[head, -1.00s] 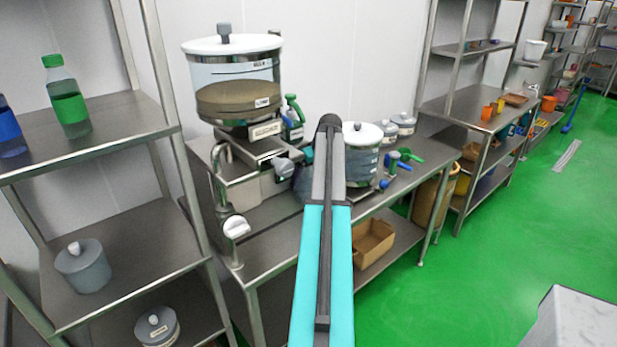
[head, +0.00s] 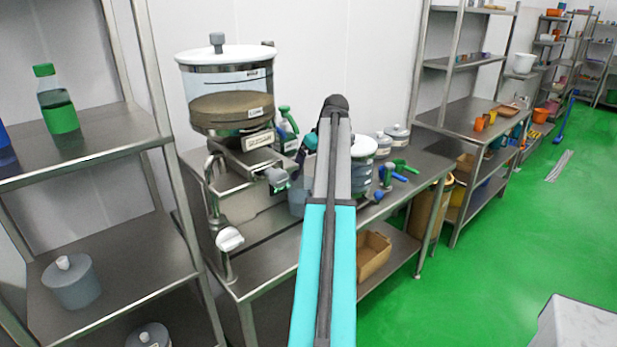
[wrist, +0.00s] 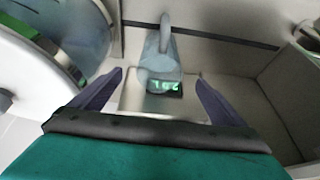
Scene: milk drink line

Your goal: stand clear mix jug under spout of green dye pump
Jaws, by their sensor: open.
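A bluish, see-through vessel that looks like the clear mix jug (head: 298,198) stands on the steel bench, partly behind my arm in the head view. A green-topped pump bottle (head: 287,125) stands behind the big hopper's base; its spout is hard to make out. Another green-handled item (head: 400,166) lies farther right, its label unreadable. In the wrist view, my gripper (wrist: 160,76) is open, its two dark fingers apart. A grey-blue handled object (wrist: 162,58) lies between and beyond the fingers, beside a green lit display.
A large white-lidded hopper (head: 227,95) stands left on the bench. A second white-lidded drum (head: 362,150) is partly behind my arm; a white lid (wrist: 25,70) fills the wrist view's left. A steel rack (head: 85,150) stands near left.

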